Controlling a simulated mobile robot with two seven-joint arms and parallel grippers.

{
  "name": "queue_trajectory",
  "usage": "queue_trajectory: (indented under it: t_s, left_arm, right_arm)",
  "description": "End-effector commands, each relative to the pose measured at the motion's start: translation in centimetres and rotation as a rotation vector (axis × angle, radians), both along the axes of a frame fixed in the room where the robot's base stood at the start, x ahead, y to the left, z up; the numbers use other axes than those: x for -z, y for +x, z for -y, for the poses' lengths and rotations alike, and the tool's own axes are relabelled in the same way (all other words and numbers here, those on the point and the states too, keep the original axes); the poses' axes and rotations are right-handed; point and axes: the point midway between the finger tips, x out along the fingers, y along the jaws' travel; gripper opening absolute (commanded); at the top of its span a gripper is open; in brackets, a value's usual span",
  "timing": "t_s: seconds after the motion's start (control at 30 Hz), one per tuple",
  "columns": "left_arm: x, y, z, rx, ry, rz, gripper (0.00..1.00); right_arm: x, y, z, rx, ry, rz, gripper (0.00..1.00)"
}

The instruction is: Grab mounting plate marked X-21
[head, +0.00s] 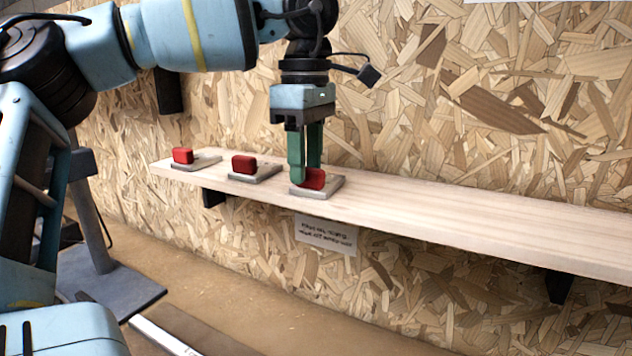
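Three mounting plates lie in a row on a wooden shelf (450,218), each a thin grey plate with a red block on top. The left plate (207,160), the middle plate (262,174) and the right plate (335,187) look alike. No X-21 marking is readable on any of them. My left gripper (308,180) points straight down at the right plate, its green fingers at the red block (313,178). One finger covers the block's left side. I cannot tell whether the fingers are closed on it. My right gripper is not in view.
A paper label (326,235) with small, unreadable text hangs below the shelf's front edge. The shelf's right half is clear. A chipboard wall (480,100) stands close behind. Dark brackets (559,286) support the shelf from below.

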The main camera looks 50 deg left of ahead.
Motion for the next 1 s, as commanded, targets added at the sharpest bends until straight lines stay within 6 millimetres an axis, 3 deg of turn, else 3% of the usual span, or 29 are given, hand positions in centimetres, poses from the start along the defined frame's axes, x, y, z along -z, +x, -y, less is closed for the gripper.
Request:
queue_trajectory:
  t_s: [0.03,0.3,0.73,1.0]
  left_arm:
    - [0.0,0.0,0.0,0.0,0.0,0.0,0.33]
    - [0.0,0.0,0.0,0.0,0.0,0.0,0.0]
    - [-0.5,0.0,0.0,0.0,0.0,0.001,0.0]
    - [-2.6,0.1,0.0,0.0,0.001,0.001,0.0]
  right_arm:
    - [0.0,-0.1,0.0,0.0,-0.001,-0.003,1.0]
    - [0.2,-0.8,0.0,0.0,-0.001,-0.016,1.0]
    - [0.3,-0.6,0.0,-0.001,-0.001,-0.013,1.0]
    - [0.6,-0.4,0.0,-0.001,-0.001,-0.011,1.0]
